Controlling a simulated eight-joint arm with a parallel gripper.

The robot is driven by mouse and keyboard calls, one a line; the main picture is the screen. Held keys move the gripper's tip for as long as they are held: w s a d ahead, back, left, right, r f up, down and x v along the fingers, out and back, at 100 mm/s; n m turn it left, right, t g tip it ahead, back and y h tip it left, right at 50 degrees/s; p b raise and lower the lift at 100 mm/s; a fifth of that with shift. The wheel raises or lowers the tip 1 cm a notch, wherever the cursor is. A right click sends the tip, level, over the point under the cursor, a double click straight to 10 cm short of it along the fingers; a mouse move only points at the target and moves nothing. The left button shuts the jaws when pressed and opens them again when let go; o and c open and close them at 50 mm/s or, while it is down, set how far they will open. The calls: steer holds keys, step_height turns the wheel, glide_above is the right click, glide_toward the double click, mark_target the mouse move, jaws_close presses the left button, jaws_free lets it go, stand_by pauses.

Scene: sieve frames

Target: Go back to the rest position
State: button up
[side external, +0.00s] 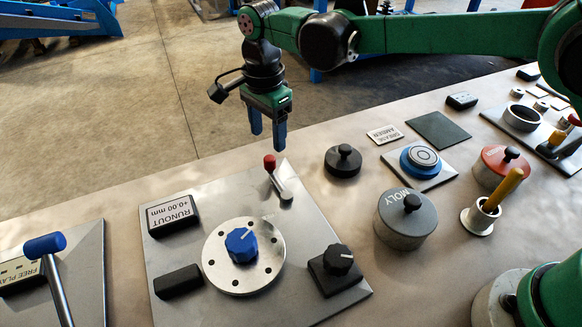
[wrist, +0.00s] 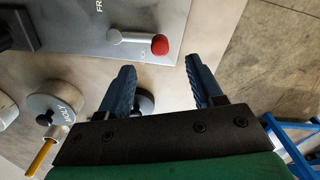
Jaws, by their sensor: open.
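My gripper (side external: 267,131) hangs pointing down over the far edge of the bench, above and behind the red-tipped lever (side external: 276,177) on the grey panel. Its two blue fingers are apart with nothing between them. In the wrist view my gripper (wrist: 163,80) also shows open and empty, and the lever's red knob (wrist: 159,44) lies beyond the fingertips. The gripper and the lever look apart. A small dark knobbed weight (wrist: 144,103) is partly hidden behind the left finger in the wrist view.
The grey panel (side external: 325,235) carries a blue dial (side external: 241,244), a black knob (side external: 338,259) and a RUNOUT display (side external: 170,216). Open floor lies behind the bench.

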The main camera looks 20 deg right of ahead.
steer(key=s+d+r+n+t, duration=0.2)
steer(key=s+d+r+n, duration=0.15)
steer(key=d, duration=0.25)
steer(key=s+d+r+n+t, duration=0.2)
steer(key=d+r+n, duration=0.2)
steer(key=d, duration=0.2)
steer(key=s+d+f+n+t, duration=0.2)
steer(key=s+d+n+t, duration=0.1)
steer(key=s+d+n, duration=0.3)
steer(key=shift+s+d+f+n, duration=0.35)
steer(key=shift+s+d, duration=0.35)
steer(key=shift+s, duration=0.55)
